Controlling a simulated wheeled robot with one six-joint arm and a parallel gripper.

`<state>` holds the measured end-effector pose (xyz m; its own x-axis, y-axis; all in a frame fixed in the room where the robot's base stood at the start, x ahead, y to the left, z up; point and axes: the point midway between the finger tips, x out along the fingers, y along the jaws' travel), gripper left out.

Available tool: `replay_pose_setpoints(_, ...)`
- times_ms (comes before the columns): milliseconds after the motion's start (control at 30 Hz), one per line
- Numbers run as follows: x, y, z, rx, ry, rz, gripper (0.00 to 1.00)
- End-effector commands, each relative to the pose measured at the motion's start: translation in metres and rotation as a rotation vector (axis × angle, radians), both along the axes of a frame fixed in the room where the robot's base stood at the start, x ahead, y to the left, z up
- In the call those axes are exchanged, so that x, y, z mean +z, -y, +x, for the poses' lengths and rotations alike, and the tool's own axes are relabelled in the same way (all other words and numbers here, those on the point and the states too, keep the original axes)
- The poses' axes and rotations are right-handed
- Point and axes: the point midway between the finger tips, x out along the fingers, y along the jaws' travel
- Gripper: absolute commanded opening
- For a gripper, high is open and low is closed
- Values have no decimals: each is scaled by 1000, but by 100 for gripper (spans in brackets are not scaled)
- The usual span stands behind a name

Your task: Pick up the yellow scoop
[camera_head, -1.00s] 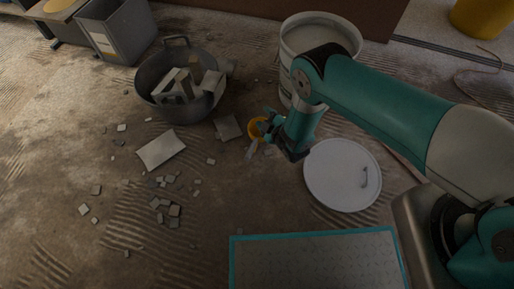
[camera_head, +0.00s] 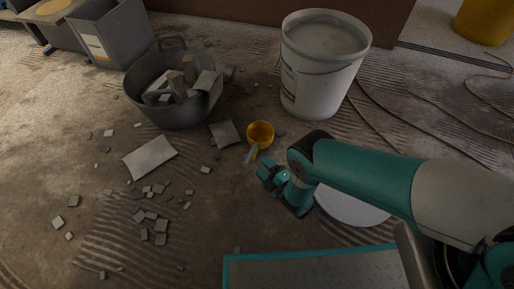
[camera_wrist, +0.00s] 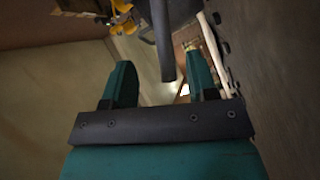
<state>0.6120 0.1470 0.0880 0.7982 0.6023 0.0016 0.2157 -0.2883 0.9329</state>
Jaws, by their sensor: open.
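The yellow scoop (camera_head: 260,132) lies on the dusty floor in the middle of the head view, right of a loose tile. Its round bowl is at the far end, and its greyish handle points toward me. My gripper (camera_head: 270,176) is just nearer to me than the handle end, with a small apparent gap between them. In the wrist view my gripper (camera_wrist: 162,82) has its two teal fingers apart with nothing held between them. I cannot make out the scoop in the wrist view.
A white bucket (camera_head: 318,80) stands behind the scoop to the right. A dark tub (camera_head: 165,117) of rubble stands back left. A white lid (camera_head: 352,207) lies partly under my arm. Tile pieces (camera_head: 150,158) litter the left floor. A teal-edged board (camera_head: 310,270) lies in front.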

Motion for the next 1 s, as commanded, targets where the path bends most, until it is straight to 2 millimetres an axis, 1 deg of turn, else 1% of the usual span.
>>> replay_pose_setpoints(33, -4, -5, 6, 1, 1, 1, 53)
replay_pose_setpoints(100, -2, -9, 11, 1, 1, 1, 53)
replay_pose_setpoints(267, -2, -16, 18, 0, -1, 1, 53)
replay_pose_setpoints(433, -6, -37, 35, 0, 1, 2, 53)
replay_pose_setpoints(500, -6, -43, 42, 1, 1, 1, 53)
replay_pose_setpoints(633, -3, -48, 50, 0, -1, -1, 53)
replay_pose_setpoints(867, -1, -49, 51, -1, -2, 0, 53)
replay_pose_setpoints(967, -1, -49, 51, -1, -2, 0, 32)
replay_pose_setpoints(1000, -1, -49, 51, -1, -2, 0, 23)
